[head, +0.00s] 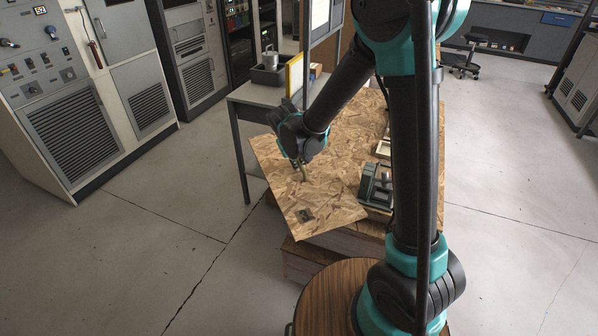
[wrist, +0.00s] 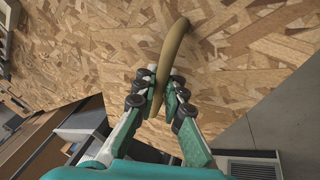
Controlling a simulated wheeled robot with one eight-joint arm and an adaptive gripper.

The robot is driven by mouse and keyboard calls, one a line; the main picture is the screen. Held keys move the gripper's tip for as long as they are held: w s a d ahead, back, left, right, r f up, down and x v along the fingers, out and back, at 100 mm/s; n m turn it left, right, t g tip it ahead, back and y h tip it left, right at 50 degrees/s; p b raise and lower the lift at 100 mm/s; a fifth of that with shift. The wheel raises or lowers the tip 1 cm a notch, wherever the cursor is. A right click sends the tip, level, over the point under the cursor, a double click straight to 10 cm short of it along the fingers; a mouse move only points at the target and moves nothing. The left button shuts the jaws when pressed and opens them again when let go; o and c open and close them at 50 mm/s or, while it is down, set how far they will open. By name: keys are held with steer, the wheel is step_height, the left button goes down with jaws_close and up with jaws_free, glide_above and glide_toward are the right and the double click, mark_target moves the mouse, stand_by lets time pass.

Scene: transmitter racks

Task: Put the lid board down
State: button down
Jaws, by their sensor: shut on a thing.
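The lid board (head: 335,192) is a flat sheet of pressed wood chips. In the head view it lies in front of my column, its left corner sticking out past the boxes below. A small dark square piece (head: 305,214) shows near its front corner. My gripper (head: 302,174) is over the board's middle. In the wrist view my gripper (wrist: 162,88) is shut on a tan curved handle (wrist: 174,40), with the board's chip surface (wrist: 240,45) close behind it. Whether the board rests on something or hangs just above it, I cannot tell.
Racks (head: 85,105) line the left. Grey floor (head: 170,235) is clear at the left front.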

steer(key=shift+f, duration=1.65)
steer(key=c, duration=1.6)
jaws_free()
steer(key=shift+f, duration=0.15)
